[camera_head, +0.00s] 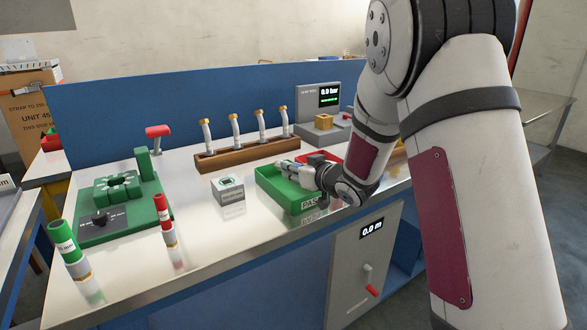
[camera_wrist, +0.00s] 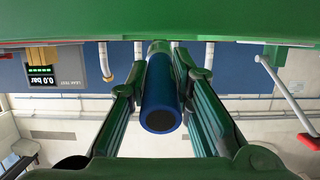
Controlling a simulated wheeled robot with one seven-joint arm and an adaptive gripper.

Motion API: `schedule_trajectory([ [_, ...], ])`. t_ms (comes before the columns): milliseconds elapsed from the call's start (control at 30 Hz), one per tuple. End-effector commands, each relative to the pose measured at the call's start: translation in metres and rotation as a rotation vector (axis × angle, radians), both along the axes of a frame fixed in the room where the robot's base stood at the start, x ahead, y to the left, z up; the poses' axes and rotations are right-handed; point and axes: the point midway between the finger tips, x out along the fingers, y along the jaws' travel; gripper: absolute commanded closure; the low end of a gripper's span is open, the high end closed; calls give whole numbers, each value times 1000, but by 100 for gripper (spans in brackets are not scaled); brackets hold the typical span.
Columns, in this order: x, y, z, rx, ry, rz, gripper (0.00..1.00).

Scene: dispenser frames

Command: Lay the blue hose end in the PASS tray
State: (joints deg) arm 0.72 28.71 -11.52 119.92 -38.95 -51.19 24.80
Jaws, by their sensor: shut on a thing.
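The blue hose end (camera_wrist: 160,100) is a short dark tube in the wrist view, with its open round end facing me. My gripper (camera_wrist: 160,75) has its two green fingers shut on it, one on each side. The green PASS tray (camera_head: 310,203) is on the bench in the head view. There, my gripper (camera_head: 284,167) is at or just above the tray, and the hose end cannot be made out. A broad green surface, probably the tray, fills the top of the upside-down wrist view close to the hose end. I cannot tell whether they touch.
A red tray (camera_head: 331,156) lies just behind my gripper. A wooden rack (camera_head: 240,153) with several upright hoses stands behind the green tray. A small grey block (camera_head: 228,188) is left of it. A grey leak tester (camera_head: 318,104) stands at the back.

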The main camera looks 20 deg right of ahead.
Motion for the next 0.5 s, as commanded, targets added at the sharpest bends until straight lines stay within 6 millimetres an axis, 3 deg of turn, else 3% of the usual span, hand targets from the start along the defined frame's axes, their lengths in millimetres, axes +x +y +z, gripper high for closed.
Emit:
schedule_trajectory([
  [33,0,0,1,1,-2,0,78],
  [133,0,0,1,1,-2,0,56],
  [500,-3,-1,1,0,1,0,56],
])
